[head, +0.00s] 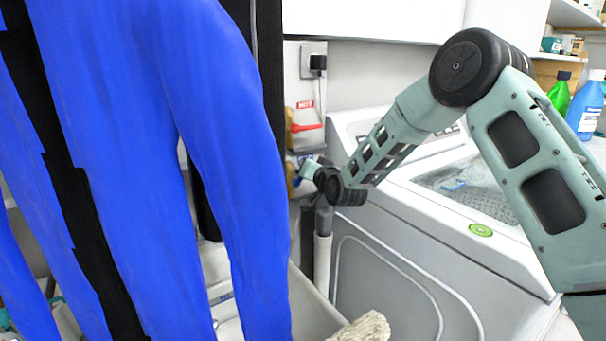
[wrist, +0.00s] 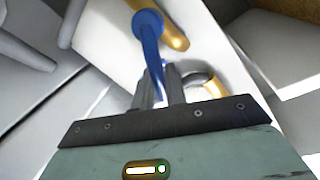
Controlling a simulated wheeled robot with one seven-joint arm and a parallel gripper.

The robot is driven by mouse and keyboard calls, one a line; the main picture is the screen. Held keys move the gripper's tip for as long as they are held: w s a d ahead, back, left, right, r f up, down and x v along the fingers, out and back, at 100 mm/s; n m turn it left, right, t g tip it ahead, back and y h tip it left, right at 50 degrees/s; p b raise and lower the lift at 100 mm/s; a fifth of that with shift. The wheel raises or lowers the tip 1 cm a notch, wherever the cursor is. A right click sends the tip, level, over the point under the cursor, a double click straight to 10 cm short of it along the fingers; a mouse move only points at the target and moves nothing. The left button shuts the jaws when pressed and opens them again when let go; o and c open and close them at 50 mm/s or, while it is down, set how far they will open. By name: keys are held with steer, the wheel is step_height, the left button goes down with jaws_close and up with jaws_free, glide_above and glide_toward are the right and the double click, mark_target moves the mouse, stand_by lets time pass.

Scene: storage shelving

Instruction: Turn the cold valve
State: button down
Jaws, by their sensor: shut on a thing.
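The cold valve has a blue lever handle (wrist: 150,45) with a round end, beside brass pipe parts in the wrist view. The lever's narrow end runs down between the two fingertips of my gripper (wrist: 160,74), which is shut on it. In the head view my gripper (head: 312,170) is at the wall left of the washer, with a bit of the blue handle (head: 298,181) showing at its tip. The valve body is mostly hidden there by my gripper and the blue clothing.
A hot valve with a red handle (head: 307,127) and a HOT label is just above. Large blue clothing (head: 225,150) hangs close on the left. A white washing machine (head: 385,205) stands on the right. An outlet with a black plug (head: 317,64) is above the valves.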

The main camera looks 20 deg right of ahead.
steer(key=shift+w+d+f+m+g+y+b, duration=0.15)
steer(key=shift+d+f+m+g+y+b, duration=0.2)
steer(key=shift+f+m+b, duration=0.9)
steer(key=shift+w+d+f+m+g+y+b, duration=0.15)
steer(key=shift+d+f+m+y+b, duration=0.3)
steer(key=shift+m, duration=1.55)
steer(key=shift+w+d+f+m+g+y+b, duration=0.1)
steer(key=shift+d+f+m+g+y+b, duration=0.35)
steer(key=shift+m, duration=1.2)
steer(key=shift+f, duration=0.3)
steer(key=c, duration=1.5)
jaws_free()
steer(key=shift+s, duration=0.1)
steer(key=v, duration=1.7)
steer(key=shift+s, duration=0.2)
steer(key=shift+f, duration=0.15)
